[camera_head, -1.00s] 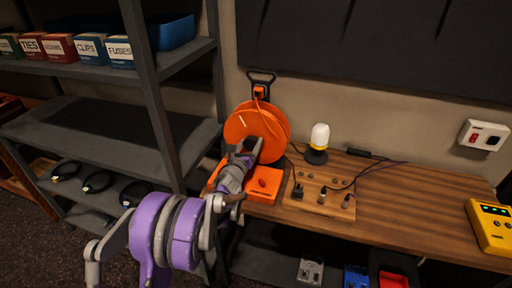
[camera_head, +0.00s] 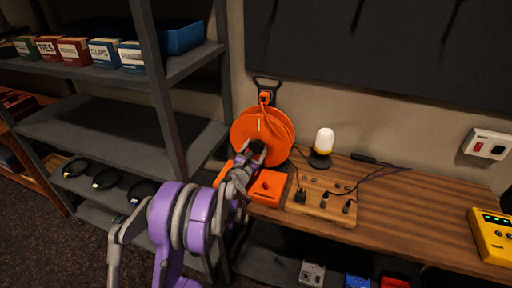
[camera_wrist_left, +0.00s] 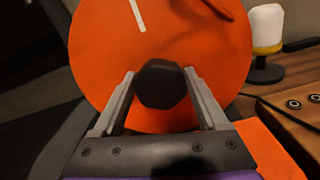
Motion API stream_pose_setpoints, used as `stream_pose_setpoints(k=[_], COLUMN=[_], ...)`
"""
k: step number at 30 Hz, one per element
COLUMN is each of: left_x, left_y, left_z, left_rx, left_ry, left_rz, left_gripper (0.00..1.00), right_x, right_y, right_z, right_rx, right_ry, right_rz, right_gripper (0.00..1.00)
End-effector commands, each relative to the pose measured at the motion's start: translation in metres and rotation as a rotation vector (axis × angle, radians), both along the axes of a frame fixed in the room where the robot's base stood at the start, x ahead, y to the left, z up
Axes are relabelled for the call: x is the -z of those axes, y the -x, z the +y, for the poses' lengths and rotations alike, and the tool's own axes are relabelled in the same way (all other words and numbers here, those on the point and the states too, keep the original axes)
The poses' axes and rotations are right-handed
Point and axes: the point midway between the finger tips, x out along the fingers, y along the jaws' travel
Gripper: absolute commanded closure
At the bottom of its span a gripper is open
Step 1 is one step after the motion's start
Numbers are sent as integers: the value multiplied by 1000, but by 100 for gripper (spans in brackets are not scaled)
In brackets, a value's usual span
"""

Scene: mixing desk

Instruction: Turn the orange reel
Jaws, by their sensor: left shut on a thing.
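The orange reel (camera_head: 262,130) stands on its orange base (camera_head: 267,188) at the left end of the wooden desk. My left gripper (camera_head: 257,151) is at the lower front of the reel. In the left wrist view, its two fingers (camera_wrist_left: 161,92) are on either side of a dark knob (camera_wrist_left: 160,84) in front of the reel's disc (camera_wrist_left: 100,50), and it is shut on this knob. My right gripper is not in view.
A wooden board (camera_head: 322,203) with plugs and sockets lies right of the reel. A lamp (camera_head: 322,148) stands behind it, with cables nearby. A grey shelf (camera_head: 110,135) stands close on the left. A yellow device (camera_head: 492,236) sits at the desk's right end.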

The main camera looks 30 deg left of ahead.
Motion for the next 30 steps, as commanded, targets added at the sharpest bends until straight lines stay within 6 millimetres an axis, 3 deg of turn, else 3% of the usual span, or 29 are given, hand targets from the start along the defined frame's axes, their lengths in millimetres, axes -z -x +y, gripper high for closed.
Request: stream_pose_setpoints(k=[9, 10, 14, 23, 30], left_x=[0, 0, 0, 0, 2], left_y=[0, 0, 0, 4, 43], left_z=[0, 0, 0, -1, -9], left_rx=[0, 0, 0, 0, 0], left_ry=[-10, -10, -9, -7, -7], left_rz=[4, 4, 3, 3, 4], left_gripper=[100, 23, 0, 0, 0], right_x=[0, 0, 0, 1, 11], right_y=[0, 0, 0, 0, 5], right_z=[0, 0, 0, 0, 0], right_rx=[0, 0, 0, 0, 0], right_ry=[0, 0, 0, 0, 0], right_rz=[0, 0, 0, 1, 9], right_gripper=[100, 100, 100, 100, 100])
